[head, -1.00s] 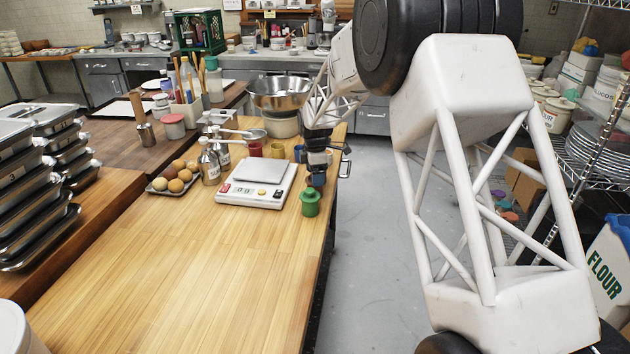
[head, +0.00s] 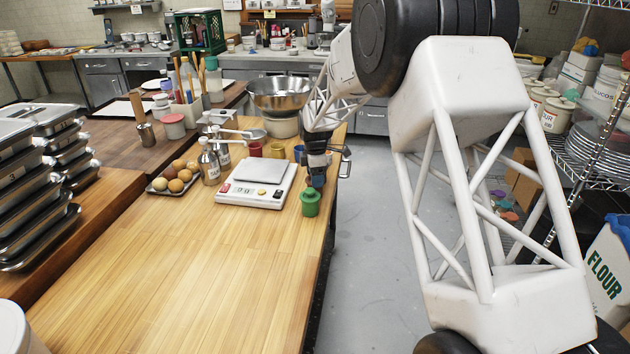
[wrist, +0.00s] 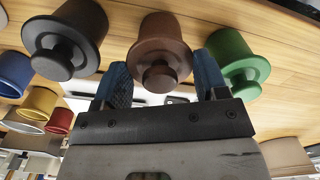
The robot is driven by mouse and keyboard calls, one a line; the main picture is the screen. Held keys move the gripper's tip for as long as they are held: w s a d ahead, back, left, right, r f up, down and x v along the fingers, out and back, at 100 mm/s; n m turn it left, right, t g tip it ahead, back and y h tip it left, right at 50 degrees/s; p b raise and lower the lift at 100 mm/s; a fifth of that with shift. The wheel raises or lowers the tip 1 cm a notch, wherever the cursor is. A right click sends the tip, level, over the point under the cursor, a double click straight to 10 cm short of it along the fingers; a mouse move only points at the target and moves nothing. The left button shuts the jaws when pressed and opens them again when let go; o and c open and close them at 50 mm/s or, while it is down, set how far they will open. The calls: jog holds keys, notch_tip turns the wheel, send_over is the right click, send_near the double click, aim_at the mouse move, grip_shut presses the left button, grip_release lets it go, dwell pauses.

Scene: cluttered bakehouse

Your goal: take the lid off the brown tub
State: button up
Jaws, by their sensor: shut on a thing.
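The brown tub (wrist: 157,35) is in the upper middle of the wrist view, its round knobbed lid (wrist: 160,75) towards the camera. My gripper (wrist: 163,75) has its two blue-padded fingers on either side of the lid and is shut on it. The lid appears to be still on the tub. In the head view my gripper (head: 317,181) points down at the table's right edge, just behind the green tub (head: 310,204); the brown tub is hidden there. The green tub (wrist: 237,60) also shows close to the right finger in the wrist view.
A black lidded tub (wrist: 65,40) stands left of the brown one. Red (head: 256,149), yellow (head: 277,151) and blue (head: 299,153) cups stand behind the white scale (head: 255,190). The table's front (head: 180,280) is clear.

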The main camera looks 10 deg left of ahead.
jog(key=shift+r, duration=0.1)
dwell(0.3)
jog(key=shift+r, duration=0.8)
notch_tip(320, 180, up, 2)
jog(key=shift+s, duration=0.1)
jog(key=s+d, duration=0.3)
jog(key=s, duration=0.4)
jog(key=s+d+r, duration=0.1)
jog(key=s+d, duration=0.2)
jog(key=s, duration=0.4)
jog(key=shift+s+r, duration=0.15)
jog(key=shift+s, duration=0.2)
jog(key=shift+r, duration=0.15)
jog(key=shift+r, duration=1.3)
jog(key=shift+a, duration=0.1)
